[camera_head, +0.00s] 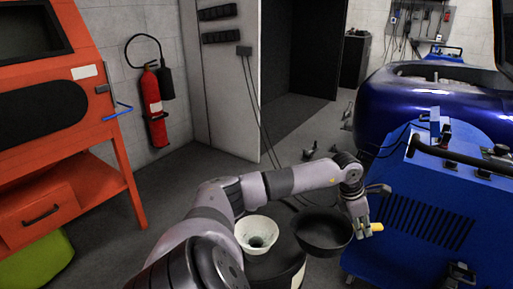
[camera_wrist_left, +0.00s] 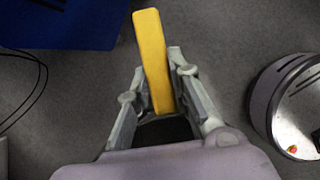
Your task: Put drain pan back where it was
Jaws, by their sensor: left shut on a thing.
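A dark, round, shallow pan (camera_head: 323,232), which looks like the drain pan, shows just left of my left gripper in the head view. My left gripper (camera_head: 364,222) points down and is shut on a yellow bar (camera_head: 377,227). In the left wrist view the yellow bar (camera_wrist_left: 152,62) sits between the fingers (camera_wrist_left: 157,92) and sticks out past their tips. I cannot tell whether the bar and the pan are joined. The pan does not clearly show in the wrist view. My right gripper is in neither view.
A white bowl (camera_head: 257,233) stands left of the pan, beneath my left arm. A blue machine (camera_head: 425,205) is close on the right, with a dark blue rounded body behind it. An orange cabinet (camera_head: 60,110) and a fire extinguisher (camera_head: 153,108) are on the left.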

